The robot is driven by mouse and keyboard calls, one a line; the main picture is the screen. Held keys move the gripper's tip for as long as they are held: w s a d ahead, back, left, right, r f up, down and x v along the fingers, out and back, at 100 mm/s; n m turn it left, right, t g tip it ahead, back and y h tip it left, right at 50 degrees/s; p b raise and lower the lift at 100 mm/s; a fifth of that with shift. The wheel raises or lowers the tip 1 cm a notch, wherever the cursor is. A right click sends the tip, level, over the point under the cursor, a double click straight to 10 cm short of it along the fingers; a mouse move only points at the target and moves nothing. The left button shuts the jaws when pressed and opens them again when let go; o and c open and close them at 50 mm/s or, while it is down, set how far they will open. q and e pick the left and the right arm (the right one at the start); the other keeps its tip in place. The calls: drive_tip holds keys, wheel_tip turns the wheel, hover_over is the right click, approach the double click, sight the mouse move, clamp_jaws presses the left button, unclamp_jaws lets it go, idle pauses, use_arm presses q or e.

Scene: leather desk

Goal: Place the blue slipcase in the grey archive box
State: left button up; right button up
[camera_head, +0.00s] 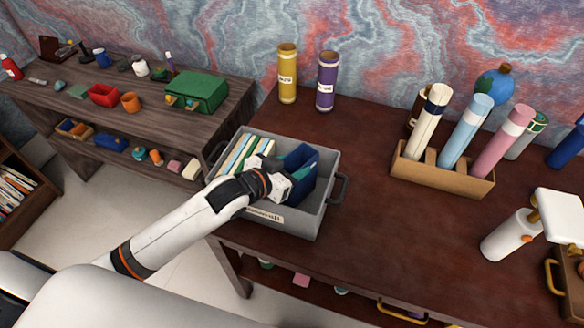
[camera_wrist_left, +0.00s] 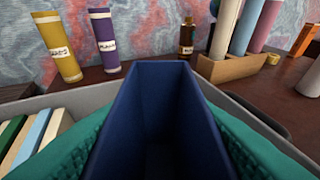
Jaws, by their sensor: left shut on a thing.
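The blue slipcase (camera_head: 299,160) is held upright with its open side showing, inside the outline of the grey archive box (camera_head: 322,202) in the head view. My left gripper (camera_head: 287,180) is shut on it. In the left wrist view the slipcase (camera_wrist_left: 160,112) fills the middle between the teal textured finger pads, and the grey box rim (camera_wrist_left: 92,92) runs behind it. Several books (camera_head: 240,153) stand in the left part of the box, to the left of the slipcase. My arm hides the slipcase's lower part, so I cannot tell whether it touches the box floor. My right gripper is not in view.
A yellow tube (camera_head: 287,75) and a purple tube (camera_head: 327,80) stand behind the box. A wooden rack (camera_head: 440,176) with several rolled tubes stands to the right. The desk between box and rack is clear. A side table (camera_head: 140,100) with small items is at left.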

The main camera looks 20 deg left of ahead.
use_arm(q)
drive_tip(key=shift+f, duration=0.55)
drive_tip(key=o, duration=1.3)
drive_tip(key=shift+r, duration=0.2)
drive_tip(key=v, duration=0.5)
drive_tip(key=b+v, duration=0.1)
drive_tip(key=v, duration=0.4)
drive_tip(key=shift+s+a+f, duration=0.1)
drive_tip(key=shift+s+a, duration=0.1)
drive_tip(key=shift+s, duration=0.1)
drive_tip(key=shift+s+a+r, duration=0.2)
drive_tip(key=shift+s+r, duration=0.2)
drive_tip(key=shift+s, duration=0.15)
